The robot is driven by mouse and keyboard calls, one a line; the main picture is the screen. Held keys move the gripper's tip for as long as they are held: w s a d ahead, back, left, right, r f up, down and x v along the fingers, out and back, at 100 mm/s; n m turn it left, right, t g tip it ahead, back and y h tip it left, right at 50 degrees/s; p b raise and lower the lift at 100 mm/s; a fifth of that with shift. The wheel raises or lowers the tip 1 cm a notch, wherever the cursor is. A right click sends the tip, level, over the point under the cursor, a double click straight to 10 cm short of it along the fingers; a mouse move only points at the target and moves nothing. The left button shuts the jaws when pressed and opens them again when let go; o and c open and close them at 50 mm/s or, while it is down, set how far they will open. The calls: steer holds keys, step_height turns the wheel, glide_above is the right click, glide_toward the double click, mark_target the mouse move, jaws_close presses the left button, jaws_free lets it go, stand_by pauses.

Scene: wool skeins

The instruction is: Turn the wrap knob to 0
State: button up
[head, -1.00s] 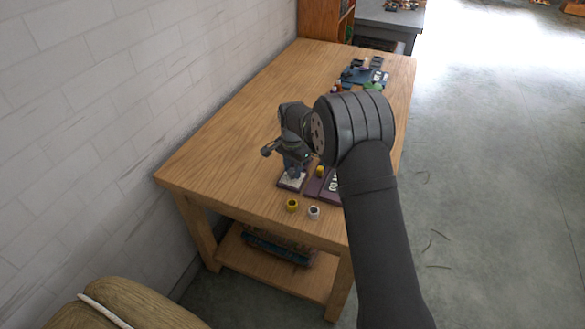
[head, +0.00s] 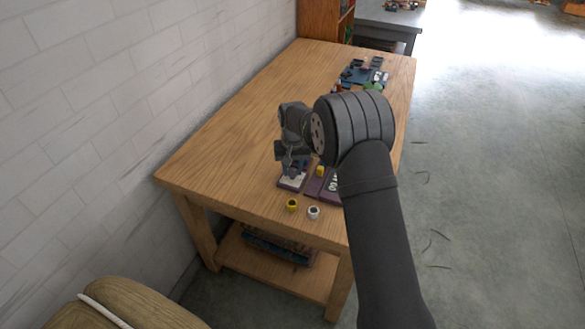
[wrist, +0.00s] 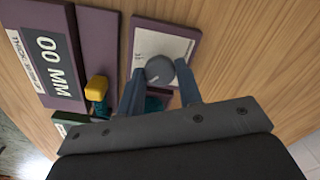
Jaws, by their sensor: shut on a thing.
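The wrap knob (wrist: 160,71) is a round grey knob with a pale pointer line, on a white dial plate (wrist: 172,42) with a purple border. My gripper (wrist: 160,88) is shut on the knob, one finger on each side of it. The pointer line runs slantwise toward the lower left in the wrist view; the dial marks are mostly hidden or too small to read. In the head view my gripper (head: 293,168) points down over the white plate (head: 291,182) near the table's front end.
A yellow cup-like piece (head: 292,205) and a white one (head: 313,212) stand near the table's (head: 225,150) front edge. Its left side is clear.

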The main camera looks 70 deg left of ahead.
steer(key=n, duration=1.4)
steer(key=shift+n, duration=0.3)
steer(key=n, duration=0.5)
steer(key=shift+n, duration=0.3)
steer(key=n, duration=0.5)
steer(key=shift+n, duration=0.4)
steer(key=o, duration=1)
steer(key=shift+c, duration=0.2)
